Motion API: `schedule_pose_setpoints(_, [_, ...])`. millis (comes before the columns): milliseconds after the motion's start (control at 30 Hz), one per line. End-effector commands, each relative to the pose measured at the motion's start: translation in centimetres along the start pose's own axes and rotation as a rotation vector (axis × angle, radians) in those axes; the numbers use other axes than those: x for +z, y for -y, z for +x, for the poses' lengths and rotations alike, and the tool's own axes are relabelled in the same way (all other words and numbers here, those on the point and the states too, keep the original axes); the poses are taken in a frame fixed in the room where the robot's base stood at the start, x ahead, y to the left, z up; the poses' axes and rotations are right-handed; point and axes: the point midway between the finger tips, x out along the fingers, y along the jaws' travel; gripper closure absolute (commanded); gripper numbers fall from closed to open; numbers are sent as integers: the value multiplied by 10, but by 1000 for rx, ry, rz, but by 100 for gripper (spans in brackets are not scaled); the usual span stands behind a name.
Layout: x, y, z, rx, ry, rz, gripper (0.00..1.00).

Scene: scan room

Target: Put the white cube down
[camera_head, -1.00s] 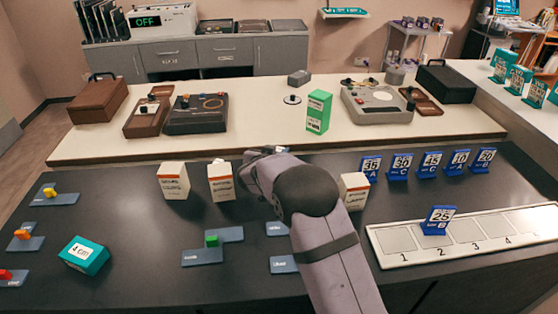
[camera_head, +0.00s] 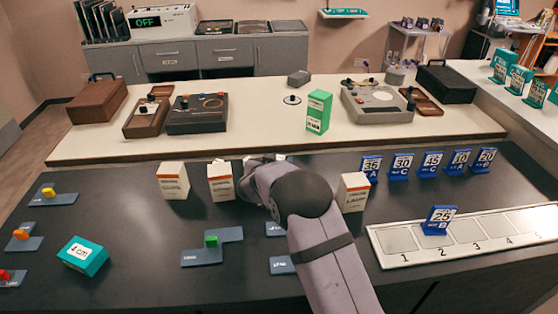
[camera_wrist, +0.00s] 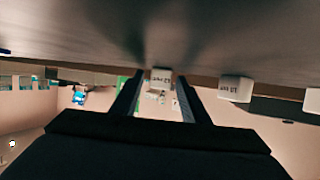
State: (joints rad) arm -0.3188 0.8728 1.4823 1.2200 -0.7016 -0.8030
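My gripper (camera_wrist: 160,76) shows in the wrist view with its two dark fingers apart. A white block with dark lettering (camera_wrist: 161,78) shows between the fingertips, with a gap on each side; I cannot tell its distance or whether it is the white cube. In the head view my wrist hides the fingers, low over the dark table (camera_head: 130,205). A bit of white (camera_head: 282,157) shows just behind my wrist.
A teal box (camera_head: 83,256) and blue plates with small coloured blocks, one green (camera_head: 211,241), lie on the table. A numbered white strip (camera_head: 475,238) and blue number signs (camera_head: 430,164) are at the right. A pale counter (camera_head: 250,140) with cases lies behind.

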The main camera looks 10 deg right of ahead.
Motion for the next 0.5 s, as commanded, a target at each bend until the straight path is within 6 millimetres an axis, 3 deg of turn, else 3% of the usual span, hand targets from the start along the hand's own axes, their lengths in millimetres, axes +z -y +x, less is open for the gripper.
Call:
schedule_pose_setpoints(267, [-3, 1, -7, -2, 0, 0, 59])
schedule_pose_setpoints(500, [-4, 1, -38, -3, 0, 0, 59])
